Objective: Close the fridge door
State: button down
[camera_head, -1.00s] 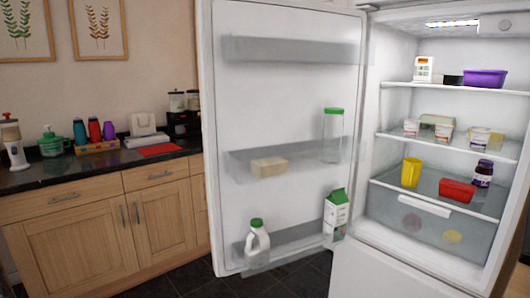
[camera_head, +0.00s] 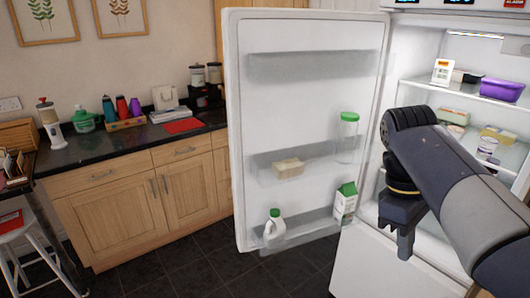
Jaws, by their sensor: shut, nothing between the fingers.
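The fridge door (camera_head: 315,110) stands wide open. It is a white panel with its inner side facing me, and its hinge side is at the right. Its racks hold a milk jug (camera_head: 273,228), a green-topped carton (camera_head: 345,200), a jar (camera_head: 348,138) and a pale block (camera_head: 288,168). The fridge (camera_head: 410,62) is open at the right. My arm reaches in from the right, in front of the fridge opening. My gripper (camera_head: 405,252) points down, shut and empty, to the right of the door and apart from it in the picture. My arm hides the lower shelves.
Wooden cabinets (camera_head: 135,215) with a dark countertop (camera_head: 105,157) stand behind and left of the door, bearing bottles and appliances. A white stool (camera_head: 20,225) is at the far left. Dark floor tiles (camera_head: 185,270) are clear in front of the cabinets.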

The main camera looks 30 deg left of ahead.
aim_at(290, 74)
jog(key=i+j+u, duration=0.1)
jog(key=j+u, duration=0.35)
jog(key=i+j+u, duration=0.1)
jog(key=j+u, duration=0.15)
jog(key=u, duration=0.2)
jog(key=i+j+u, duration=0.2)
jog(key=u, duration=0.25)
jog(key=i+j+u, duration=0.2)
jog(key=u, duration=0.3)
jog(key=i+j+u, duration=0.15)
jog(key=u, duration=0.3)
jog(key=i+z, duration=0.3)
jog(key=i+j+z, duration=0.25)
jog(key=i+l, duration=0.05)
jog(key=i, duration=0.05)
